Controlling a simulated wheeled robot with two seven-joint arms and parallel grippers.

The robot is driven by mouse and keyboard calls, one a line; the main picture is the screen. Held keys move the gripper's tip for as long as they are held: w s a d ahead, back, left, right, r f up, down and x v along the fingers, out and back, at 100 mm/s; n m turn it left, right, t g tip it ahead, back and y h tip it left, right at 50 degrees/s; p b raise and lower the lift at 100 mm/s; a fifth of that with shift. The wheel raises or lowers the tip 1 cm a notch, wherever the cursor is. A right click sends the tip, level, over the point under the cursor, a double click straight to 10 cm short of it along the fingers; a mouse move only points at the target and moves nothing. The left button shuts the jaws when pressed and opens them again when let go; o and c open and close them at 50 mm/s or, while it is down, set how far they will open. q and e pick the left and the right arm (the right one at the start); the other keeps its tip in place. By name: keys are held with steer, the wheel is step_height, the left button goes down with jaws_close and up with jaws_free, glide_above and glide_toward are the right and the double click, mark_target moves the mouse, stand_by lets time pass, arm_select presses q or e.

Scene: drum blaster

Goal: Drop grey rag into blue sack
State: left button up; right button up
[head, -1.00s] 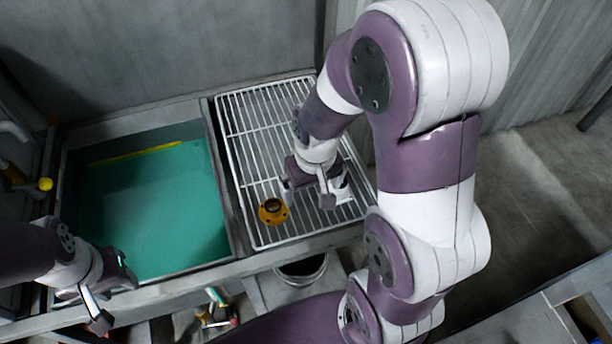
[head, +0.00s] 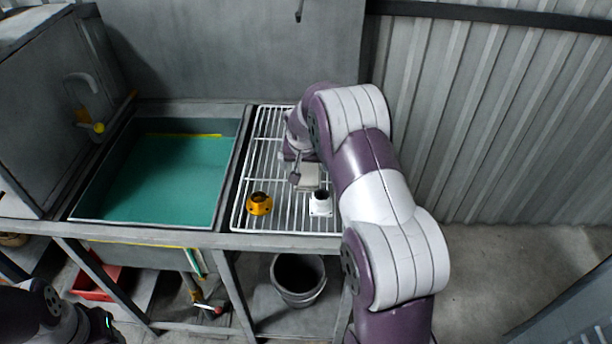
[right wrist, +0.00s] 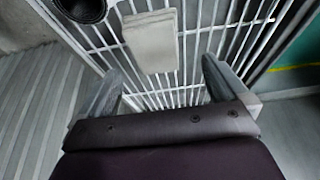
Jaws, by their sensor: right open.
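The grey rag (head: 308,178) is a pale, flat folded cloth lying on the white wire rack (head: 243,205), behind a white flanged fitting. In the right wrist view the rag (right wrist: 151,40) lies ahead of my fingers, across the bars. My right gripper (head: 297,167) is over the rack just beside the rag, partly hidden by its own arm. In the right wrist view its two fingers (right wrist: 160,82) are spread apart with nothing between them but rack bars below. My left gripper is at the bottom left edge of the head view, its fingers out of sight. No blue sack shows.
A yellow flanged fitting (head: 259,204) and the white fitting (head: 320,207) stand on the rack's near part. A tank with a green inside (head: 165,180) adjoins the rack on the left. A grey bucket (head: 298,295) stands below. A corrugated wall (head: 480,120) rises at right.

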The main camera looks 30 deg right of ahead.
mark_target(308, 174)
steer(key=shift+s+d+f, duration=0.15)
steer(key=shift+d+f, duration=0.1)
steer(key=shift+f, duration=0.05)
steer(key=shift+p+x, duration=0.65)
steer(key=shift+x, duration=0.6)
steer(key=x, duration=0.3)
steer(key=shift+r, duration=0.1)
steer(key=shift+s+r, duration=0.15)
arm_select(q)
steer(key=shift+s+a+r, duration=0.1)
steer(key=shift+s+r, duration=0.25)
steer(key=shift+r, duration=0.35)
steer(key=shift+w+f, duration=0.1)
steer(key=shift+f, duration=0.05)
arm_select(e)
steer(key=shift+f, duration=0.2)
arm_select(q)
steer(key=shift+f+b, duration=0.1)
steer(key=shift+b, duration=0.3)
arm_select(e)
steer(key=c, duration=1.2)
